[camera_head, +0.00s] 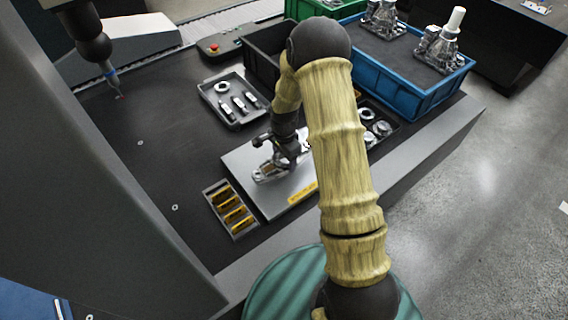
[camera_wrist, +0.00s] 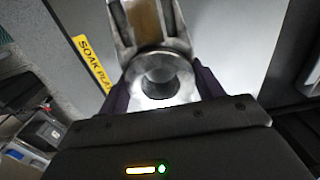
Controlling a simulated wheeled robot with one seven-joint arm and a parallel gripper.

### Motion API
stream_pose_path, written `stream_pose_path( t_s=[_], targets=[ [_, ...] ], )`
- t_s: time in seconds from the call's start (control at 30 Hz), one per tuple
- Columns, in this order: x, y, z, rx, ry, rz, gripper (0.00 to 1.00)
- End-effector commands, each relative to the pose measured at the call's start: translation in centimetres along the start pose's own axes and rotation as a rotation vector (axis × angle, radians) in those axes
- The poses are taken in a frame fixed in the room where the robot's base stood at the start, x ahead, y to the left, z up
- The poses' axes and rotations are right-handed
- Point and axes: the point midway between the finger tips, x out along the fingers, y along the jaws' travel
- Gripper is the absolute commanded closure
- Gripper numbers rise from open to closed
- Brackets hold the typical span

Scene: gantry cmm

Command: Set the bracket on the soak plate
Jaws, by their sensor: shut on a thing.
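The bracket (camera_head: 268,172) is a silvery metal part with a round bored boss and forked arms. My gripper (camera_head: 287,153) is shut on it, over the soak plate (camera_head: 240,162), a flat grey plate with a yellow label. In the wrist view the boss of the bracket (camera_wrist: 160,78) sits between the two dark fingers of my gripper (camera_wrist: 162,88). I cannot tell whether the bracket touches the plate. My arm hides the plate's right part.
A tray of small parts (camera_head: 234,100) lies behind the plate, and a tray of yellow-gold pieces (camera_head: 231,209) at its left front. A blue crate (camera_head: 415,98) with castings stands at the back right. A probe (camera_head: 113,80) hangs at the upper left. The dark table (camera_head: 150,160) is clear at left.

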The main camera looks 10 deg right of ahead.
Motion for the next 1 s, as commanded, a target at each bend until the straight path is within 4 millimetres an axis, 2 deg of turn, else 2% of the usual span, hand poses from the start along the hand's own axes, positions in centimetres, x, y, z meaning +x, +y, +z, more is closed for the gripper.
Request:
stream_pose_path(
  t_s=[0.27,0.67,0.7,0.8,1.0],
  targets=[
    [3.2,0.1,0.1,-0.002,-0.001,0.002,0.74],
    [3.8,0.0,0.1,-0.002,0.000,0.000,0.74],
    [3.8,0.0,0.1,-0.001,-0.001,0.001,0.28],
    [3.8,0.0,0.1,-0.002,-0.001,0.001,0.12],
    [3.8,0.0,0.1,-0.002,-0.001,0.001,0.12]
  ],
)
